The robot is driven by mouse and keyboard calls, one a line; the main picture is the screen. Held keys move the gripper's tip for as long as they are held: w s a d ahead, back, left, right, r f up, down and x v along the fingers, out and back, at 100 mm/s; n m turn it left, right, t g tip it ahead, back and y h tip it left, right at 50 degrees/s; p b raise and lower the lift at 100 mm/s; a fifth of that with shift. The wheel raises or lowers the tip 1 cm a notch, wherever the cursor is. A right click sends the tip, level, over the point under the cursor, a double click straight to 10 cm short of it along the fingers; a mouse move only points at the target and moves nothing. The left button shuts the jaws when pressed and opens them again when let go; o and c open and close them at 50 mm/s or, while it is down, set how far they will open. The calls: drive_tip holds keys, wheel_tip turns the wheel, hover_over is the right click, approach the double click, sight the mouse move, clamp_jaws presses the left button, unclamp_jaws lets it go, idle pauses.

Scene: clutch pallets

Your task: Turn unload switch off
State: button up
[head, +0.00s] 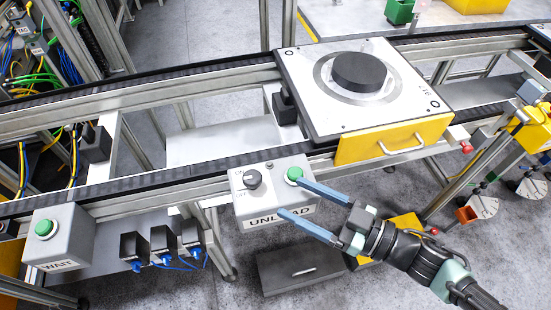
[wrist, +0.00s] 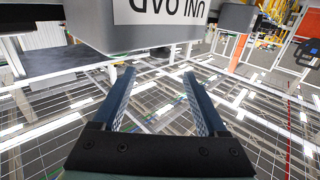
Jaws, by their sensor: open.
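The unload box (head: 272,213) is a grey box on the conveyor's front rail, with a black rotary switch (head: 253,180) at its upper left and a green button (head: 294,174) to the right. My gripper (head: 289,198) is open and empty. In the head view its two blue fingers overlap the box's right side and the "UNLOAD" label. In the wrist view the box (wrist: 150,38) hangs at the top with its label upside down, beyond and above the fingertips (wrist: 158,72). The switch is hidden in the wrist view. I cannot tell the exact gap to the box.
A white pallet (head: 310,80) with a black disc (head: 360,72) and a yellow front (head: 370,145) sits on the conveyor. The wait box (head: 60,240) is at the left. Small black sensors (head: 164,243) with blue cables hang between the boxes. A dark grey case (head: 300,268) lies below.

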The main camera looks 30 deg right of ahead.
drive_tip(key=shift+v, duration=1.2)
